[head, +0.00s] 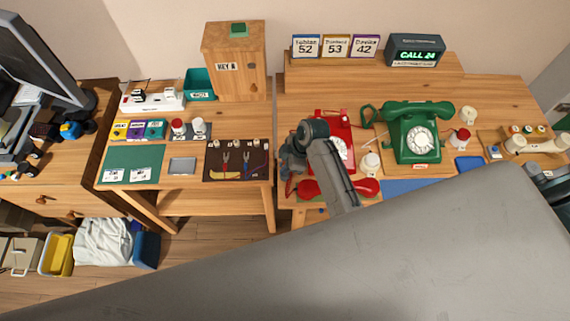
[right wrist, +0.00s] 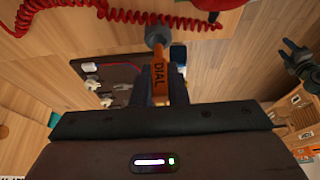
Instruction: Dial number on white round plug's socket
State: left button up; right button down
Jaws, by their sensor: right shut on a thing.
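A red dial phone (head: 343,128) with a pale dial stands on the right-hand table, partly hidden by my right arm. Its red handset (head: 368,187) lies off it at the front edge. My right gripper (head: 292,150) is at the phone's left side. In the right wrist view it is shut on an orange dialling stick (right wrist: 160,76) marked "DIAL" with a grey knobbed tip, pointing toward the red phone (right wrist: 216,5). A green dial phone (head: 412,130) stands to the right. A white plug strip (head: 152,101) on the left table holds several plugs; which is round is unclear.
Cards (head: 336,46) with 52, 53 and 42 and a sign (head: 415,50) reading "CALL 24" stand at the back. A wooden box (head: 235,65) and a brown mat (head: 215,171) with tools are on the left table. A red coiled cord (right wrist: 140,16) crosses the wrist view. A gap separates the tables.

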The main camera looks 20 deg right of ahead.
jog(key=shift+f+b, duration=0.75)
jog(key=shift+f, duration=0.55)
dwell(0.4)
jog(key=c, duration=1.3)
grip_release()
jog(key=shift+c, duration=0.2)
jog(key=shift+r, duration=0.1)
jog(key=b+v, duration=0.3)
jog(key=v, duration=0.7)
jog(key=shift+d+r, duration=0.2)
jog(key=shift+r, duration=0.1)
